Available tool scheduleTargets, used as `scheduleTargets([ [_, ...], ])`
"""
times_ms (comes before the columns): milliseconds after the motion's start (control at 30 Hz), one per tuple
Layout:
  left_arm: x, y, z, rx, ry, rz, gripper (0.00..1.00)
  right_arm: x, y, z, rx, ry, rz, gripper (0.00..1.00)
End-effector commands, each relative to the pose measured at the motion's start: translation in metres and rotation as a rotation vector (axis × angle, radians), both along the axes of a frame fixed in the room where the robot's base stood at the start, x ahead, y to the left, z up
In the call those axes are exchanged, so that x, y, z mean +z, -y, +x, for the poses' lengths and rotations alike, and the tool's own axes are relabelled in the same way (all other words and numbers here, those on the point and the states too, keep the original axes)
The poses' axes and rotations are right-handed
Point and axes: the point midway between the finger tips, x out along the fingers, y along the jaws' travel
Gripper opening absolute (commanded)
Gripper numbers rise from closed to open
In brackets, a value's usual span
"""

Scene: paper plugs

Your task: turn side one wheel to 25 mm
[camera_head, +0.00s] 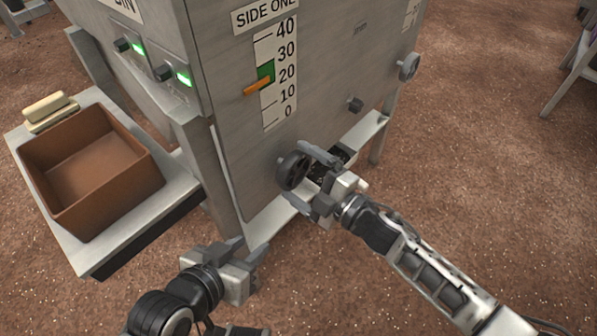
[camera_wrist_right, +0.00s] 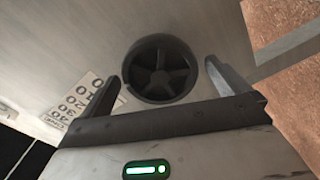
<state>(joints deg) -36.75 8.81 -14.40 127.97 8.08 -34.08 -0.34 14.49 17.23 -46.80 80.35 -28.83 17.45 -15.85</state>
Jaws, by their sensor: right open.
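The side one wheel (camera_head: 291,171) is a dark handwheel low on the grey panel. It also shows in the right wrist view (camera_wrist_right: 160,69) as a spoked wheel. My right gripper (camera_head: 306,178) is open, with its fingers on either side of the wheel; I cannot tell whether they touch it. The side one scale (camera_head: 277,85) runs from 0 to 40. Its orange pointer (camera_head: 256,87) stands near 20, at the lower end of a green band (camera_head: 266,71). My left gripper (camera_head: 249,246) is open and empty, low in front of the cabinet.
A brown bin (camera_head: 133,151) and pale yellow blocks (camera_head: 47,108) sit on a side shelf (camera_head: 66,242) at the left. Brown floor is free at the right.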

Motion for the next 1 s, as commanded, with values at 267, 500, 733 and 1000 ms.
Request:
scheduleTargets([
  [267,0.002,0.000,0.000,0.000,0.000,0.000,0.36,0.000,0.004,-0.003,-0.001,-0.002,0.000,1.00],
  [500,0.009,0.000,0.000,0.000,0.000,0.000,0.36,0.001,0.017,-0.012,-0.001,-0.002,-0.001,1.00],
  [733,0.014,0.000,0.000,0.000,0.000,0.000,0.36,0.001,0.029,-0.021,-0.001,-0.002,0.001,1.00],
  [1000,0.014,0.000,0.000,0.000,0.000,0.000,0.36,0.000,0.033,-0.023,-0.001,-0.001,0.001,1.00],
])
